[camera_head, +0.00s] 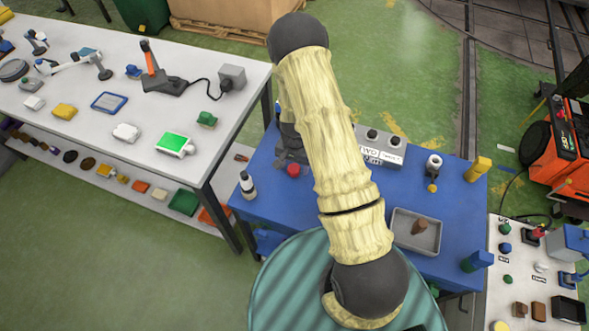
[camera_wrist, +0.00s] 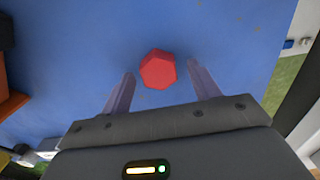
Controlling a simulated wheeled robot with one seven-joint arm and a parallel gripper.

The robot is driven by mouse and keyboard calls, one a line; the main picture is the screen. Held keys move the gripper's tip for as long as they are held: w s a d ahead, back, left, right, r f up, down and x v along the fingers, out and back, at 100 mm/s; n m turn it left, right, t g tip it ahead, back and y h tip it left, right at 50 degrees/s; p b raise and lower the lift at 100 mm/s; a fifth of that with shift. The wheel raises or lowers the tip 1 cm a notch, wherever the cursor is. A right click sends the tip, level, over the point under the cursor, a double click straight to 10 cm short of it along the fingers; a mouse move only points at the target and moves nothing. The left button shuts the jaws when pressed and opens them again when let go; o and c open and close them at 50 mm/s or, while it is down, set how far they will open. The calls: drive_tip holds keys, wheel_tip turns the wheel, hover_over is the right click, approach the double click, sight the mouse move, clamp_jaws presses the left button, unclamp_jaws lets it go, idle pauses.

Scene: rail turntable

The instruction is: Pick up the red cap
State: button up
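The red cap (camera_head: 293,170) lies on the blue table (camera_head: 330,262) in the head view, just left of my arm and close to the dark gripper parts. In the wrist view the red cap (camera_wrist: 158,69) shows as a faceted red shape on the blue surface, just beyond the fingertips and roughly midway between them. My gripper (camera_wrist: 161,78) is open, with its two fingers apart and nothing between them. In the head view my arm hides part of the gripper and the table.
A white-and-dark bottle (camera_head: 248,185) stands at the blue table's left edge. A grey tray (camera_head: 398,235) with a brown object, a yellow block (camera_head: 478,169) and a labelled grey box (camera_head: 380,147) are to the right. In the wrist view an orange thing (camera_wrist: 10,100) is at left.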

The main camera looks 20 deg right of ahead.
sight(294, 167)
drive_tip(key=c, duration=1)
drive_tip(key=shift+r, duration=0.15)
drive_tip(key=shift+r, duration=0.2)
wheel_tip(294, 167, up, 9)
drive_tip(key=shift+r+b, duration=0.2)
drive_tip(key=shift+b, duration=0.9)
